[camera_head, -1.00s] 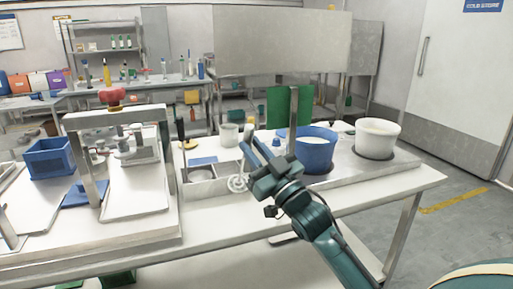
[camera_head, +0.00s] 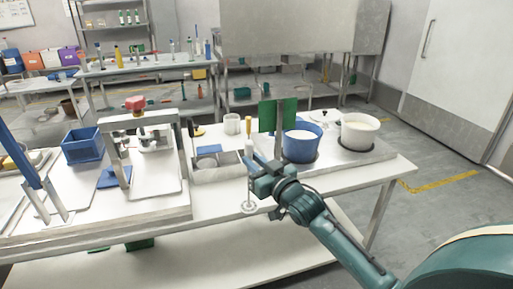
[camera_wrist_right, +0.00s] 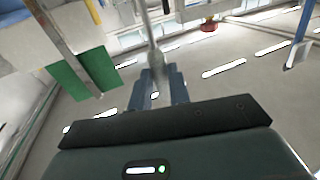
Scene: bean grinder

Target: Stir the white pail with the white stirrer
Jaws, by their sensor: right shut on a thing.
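My right gripper (camera_head: 262,178) is shut on the shaft of the white stirrer; the shaft (camera_wrist_right: 148,35) shows between the fingers (camera_wrist_right: 156,88) in the right wrist view. The stirrer's round white head (camera_head: 249,206) hangs below the gripper near the table's front edge. The white pail (camera_head: 359,132) stands upright at the right end of the table, with pale contents showing inside its rim. The stirrer is apart from it, to its left and nearer the front. My left gripper is out of view.
A blue pail (camera_head: 302,147) stands between my right gripper and the white pail. A grey post (camera_head: 278,136) with green panels (camera_head: 290,112) stands left of it. A divided metal tray (camera_head: 218,172) lies left of the gripper. The right front of the table is clear.

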